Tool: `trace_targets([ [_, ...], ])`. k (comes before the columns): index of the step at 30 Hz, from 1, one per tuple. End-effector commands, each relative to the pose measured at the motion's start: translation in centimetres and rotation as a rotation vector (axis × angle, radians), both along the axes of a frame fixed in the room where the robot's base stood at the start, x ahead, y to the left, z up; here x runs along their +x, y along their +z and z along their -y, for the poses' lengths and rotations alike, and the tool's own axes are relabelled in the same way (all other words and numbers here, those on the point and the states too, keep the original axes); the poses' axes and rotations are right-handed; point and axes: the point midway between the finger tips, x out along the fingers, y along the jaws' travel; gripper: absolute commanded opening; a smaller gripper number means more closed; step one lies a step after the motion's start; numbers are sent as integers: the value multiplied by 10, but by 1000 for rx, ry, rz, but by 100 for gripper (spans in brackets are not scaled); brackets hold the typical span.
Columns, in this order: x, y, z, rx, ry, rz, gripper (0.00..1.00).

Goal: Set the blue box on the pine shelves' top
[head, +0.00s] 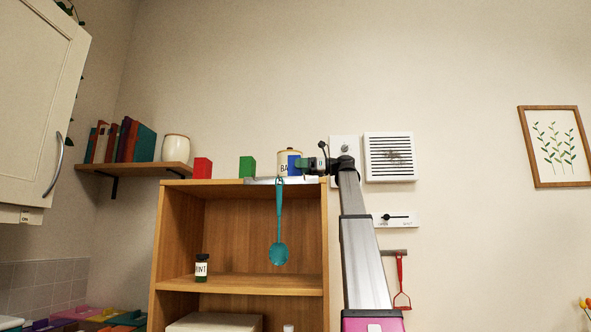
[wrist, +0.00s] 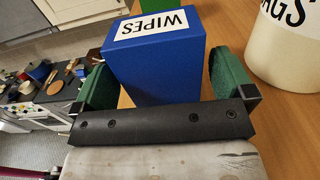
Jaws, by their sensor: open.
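The blue box (wrist: 152,78), labelled WIPES, stands upright on the wooden top of the pine shelves (head: 215,185). In the head view the blue box (head: 293,164) shows at the top's right end, in front of a cream canister. My gripper (wrist: 163,82) is open, with one green finger pad on each side of the box. A small gap shows beside the right pad; I cannot tell whether the left pad touches. In the head view my gripper (head: 308,164) reaches in from the right. The box's lower part is hidden behind the gripper's dark bar.
The cream canister (wrist: 291,48) stands close to the right of the box in the wrist view. A green block (head: 247,167) and a red block (head: 203,168) stand further left. A teal slotted spoon (head: 279,240) hangs from the front edge. A vent (head: 390,157) is on the wall.

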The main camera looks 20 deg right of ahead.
Motion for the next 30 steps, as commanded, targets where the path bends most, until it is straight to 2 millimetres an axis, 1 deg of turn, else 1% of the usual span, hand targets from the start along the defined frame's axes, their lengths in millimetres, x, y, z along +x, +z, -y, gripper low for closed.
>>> trace_targets([
  [1,-4,0,12,-1,-3,0,100],
  [6,-18,0,44,-1,-2,0,100],
  [9,-24,0,60,0,-2,0,100],
  [13,-31,0,76,-1,-1,0,100],
  [15,-34,0,82,-1,-1,0,100],
  [19,-36,0,86,0,0,0,100],
  [30,-36,0,87,-1,1,0,100],
])
